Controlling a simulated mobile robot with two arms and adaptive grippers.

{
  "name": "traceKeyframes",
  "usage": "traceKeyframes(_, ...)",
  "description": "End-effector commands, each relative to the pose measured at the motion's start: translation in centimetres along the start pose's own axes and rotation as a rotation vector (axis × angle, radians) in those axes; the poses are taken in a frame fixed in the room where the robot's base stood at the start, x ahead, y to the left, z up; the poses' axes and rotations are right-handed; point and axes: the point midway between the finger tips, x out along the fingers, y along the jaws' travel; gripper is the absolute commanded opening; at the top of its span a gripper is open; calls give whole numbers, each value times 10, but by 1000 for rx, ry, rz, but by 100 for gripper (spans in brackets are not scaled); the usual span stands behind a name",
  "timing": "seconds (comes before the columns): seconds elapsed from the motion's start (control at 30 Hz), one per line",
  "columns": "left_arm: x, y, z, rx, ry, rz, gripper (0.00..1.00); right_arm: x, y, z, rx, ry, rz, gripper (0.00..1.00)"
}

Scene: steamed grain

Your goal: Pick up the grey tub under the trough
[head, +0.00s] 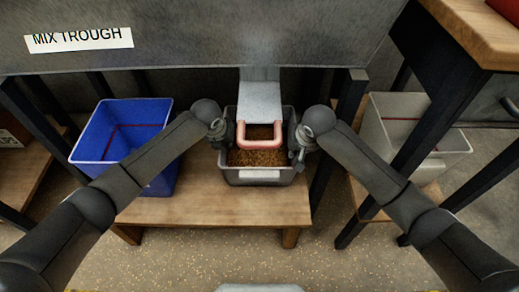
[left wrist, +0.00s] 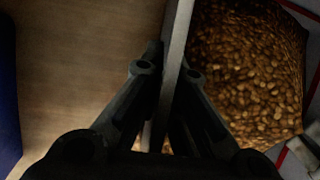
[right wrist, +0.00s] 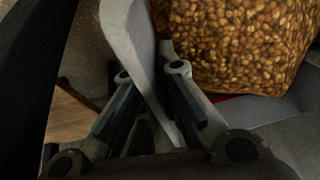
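The grey tub (head: 235,178) stands on a low wooden stand under the trough's chute, full of brown grain (head: 257,157). My left gripper (head: 219,138) is at the tub's left wall. In the left wrist view its fingers are closed on either side of the thin wall (left wrist: 180,35), with grain to the right. My right gripper (head: 299,146) is at the tub's right wall. In the right wrist view its fingers straddle the grey wall (right wrist: 124,30) and look closed on it. The fingertips' contact is partly hidden. The tub looks level.
The mix trough (head: 195,40) hangs above, with its metal chute (head: 260,97) and a pink U-shaped bar (head: 262,142) over the tub. A blue bin (head: 95,140) stands left and a pale bin (head: 430,142) right.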

Motion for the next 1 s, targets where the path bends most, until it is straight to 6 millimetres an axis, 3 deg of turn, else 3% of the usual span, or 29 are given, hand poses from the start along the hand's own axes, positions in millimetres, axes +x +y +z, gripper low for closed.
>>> traceKeyframes(0.57, -6, -2, 5, 0, -7, -3, 0, -6, -1, -4, 0, 6, -3, 0)
traceKeyframes(1.0, -30, -4, 15, 0, -9, -3, 0, -29, -4, -14, 0, 7, -3, 0)
